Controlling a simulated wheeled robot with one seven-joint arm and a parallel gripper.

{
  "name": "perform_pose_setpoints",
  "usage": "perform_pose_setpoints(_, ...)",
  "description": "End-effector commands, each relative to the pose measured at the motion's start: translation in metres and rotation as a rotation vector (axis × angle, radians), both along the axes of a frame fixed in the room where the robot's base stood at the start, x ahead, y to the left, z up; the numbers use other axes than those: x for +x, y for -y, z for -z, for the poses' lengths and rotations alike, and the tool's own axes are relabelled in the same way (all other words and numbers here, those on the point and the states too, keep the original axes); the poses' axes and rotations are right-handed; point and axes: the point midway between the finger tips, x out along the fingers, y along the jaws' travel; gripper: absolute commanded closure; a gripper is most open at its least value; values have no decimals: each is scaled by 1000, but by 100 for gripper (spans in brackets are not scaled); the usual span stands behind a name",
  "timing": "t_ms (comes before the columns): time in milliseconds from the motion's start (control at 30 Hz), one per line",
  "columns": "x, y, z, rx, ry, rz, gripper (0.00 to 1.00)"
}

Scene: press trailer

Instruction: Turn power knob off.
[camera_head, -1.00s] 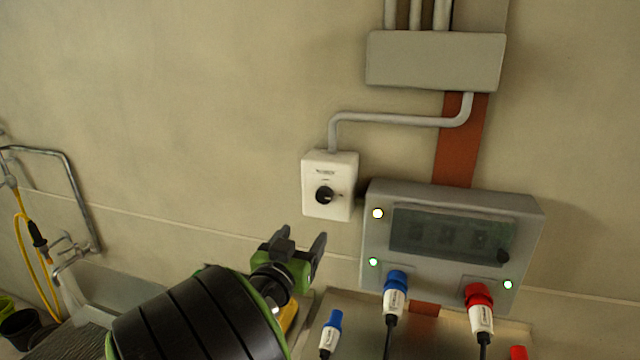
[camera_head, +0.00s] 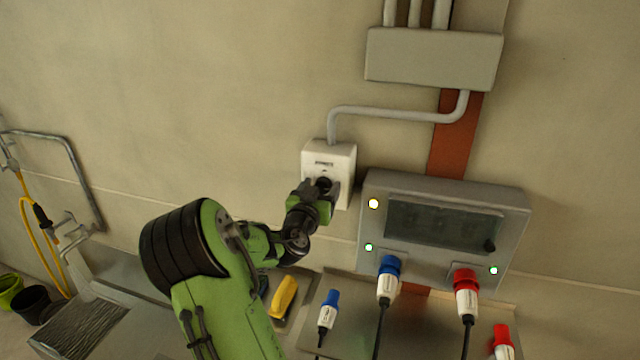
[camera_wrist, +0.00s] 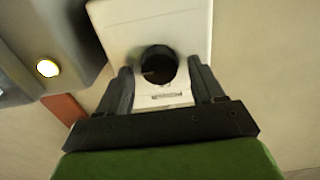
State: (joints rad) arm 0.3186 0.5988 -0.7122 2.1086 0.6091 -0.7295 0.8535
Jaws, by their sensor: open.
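The black power knob (camera_head: 323,184) is on the front of a white switch box (camera_head: 342,160) on the wall. My gripper (camera_head: 322,188) is in front of the box, with its fingers at the knob. In the wrist view the round knob (camera_wrist: 159,64) lies between the tips of my gripper (camera_wrist: 160,80), one finger on each side. The fingers are apart and the gripper is open. A gap shows between the knob and the fingers there; whether either finger touches it is hard to tell. The knob's pointer direction is too dark to read.
A grey control panel (camera_head: 450,265) with lit lamps is just right of the switch box. Blue (camera_head: 388,280) and red (camera_head: 466,293) plugs hang below it. A conduit (camera_head: 390,114) runs from the switch box to an upper grey box (camera_head: 432,58).

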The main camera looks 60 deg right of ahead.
Motion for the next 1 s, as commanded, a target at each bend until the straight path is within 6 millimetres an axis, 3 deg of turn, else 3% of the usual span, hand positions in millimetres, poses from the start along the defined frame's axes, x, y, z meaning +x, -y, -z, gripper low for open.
perform_pose_setpoints(167,0,0,2,1,0,-1,33)
perform_pose_setpoints(533,0,-1,2,1,0,-1,87)
perform_pose_setpoints(1000,1,-1,3,-18,-123,-1,87)
